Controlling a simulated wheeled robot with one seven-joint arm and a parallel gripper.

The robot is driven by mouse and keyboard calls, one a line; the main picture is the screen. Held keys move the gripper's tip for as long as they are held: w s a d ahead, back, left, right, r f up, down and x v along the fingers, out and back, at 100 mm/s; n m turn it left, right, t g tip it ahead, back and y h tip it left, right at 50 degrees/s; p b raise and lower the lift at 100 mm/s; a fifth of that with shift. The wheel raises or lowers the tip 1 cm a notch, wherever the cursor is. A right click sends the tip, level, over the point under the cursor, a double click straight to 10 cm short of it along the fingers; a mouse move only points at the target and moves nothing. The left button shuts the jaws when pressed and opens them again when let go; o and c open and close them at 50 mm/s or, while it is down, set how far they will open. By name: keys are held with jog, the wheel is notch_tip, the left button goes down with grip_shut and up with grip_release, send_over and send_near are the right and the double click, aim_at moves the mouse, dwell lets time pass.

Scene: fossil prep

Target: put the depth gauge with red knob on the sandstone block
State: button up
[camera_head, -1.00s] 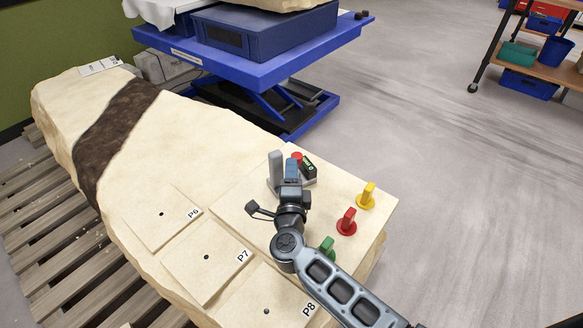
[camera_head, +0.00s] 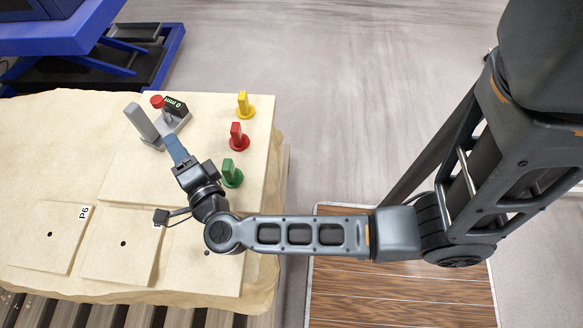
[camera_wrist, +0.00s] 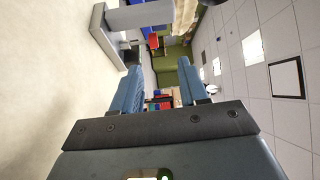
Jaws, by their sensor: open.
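The depth gauge has a grey base (camera_head: 176,124), a grey upright post, a dark display and a red knob (camera_head: 157,101). It stands upright on a pale square slab (camera_head: 205,108) on the large sandstone-coloured block (camera_head: 40,125). I cannot tell which of the two the task calls the sandstone block. My gripper (camera_head: 171,143) is at the near side of the gauge, with its blue fingers pointing toward it. In the wrist view, my gripper (camera_wrist: 160,82) is open with nothing between the fingers.
Yellow (camera_head: 243,104), red (camera_head: 238,136) and green (camera_head: 231,173) upright pieces stand along the slab's right side, the green one close to my wrist. A blue lift table (camera_head: 60,35) stands behind. Open floor lies right.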

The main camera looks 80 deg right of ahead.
jog(key=s+a+r+n+y, duration=0.3)
jog(key=s+r+n+y, duration=0.1)
jog(key=s+n, duration=0.5)
jog(key=s+a+r+n+t+y, duration=0.1)
jog(key=s+a+r+n+y, duration=0.3)
jog(key=s+n, duration=0.4)
jog(key=s+a+r+n+t+y, duration=0.1)
jog(key=s+a+r+n+y, duration=0.2)
jog(key=s+n, duration=0.6)
notch_tip(320, 180, up, 3)
jog(key=n+y, duration=0.1)
jog(key=y, duration=0.1)
jog(key=shift+s+a+f+y, duration=0.2)
jog(key=shift+s+a+y, duration=0.1)
jog(key=shift+s+a, duration=0.05)
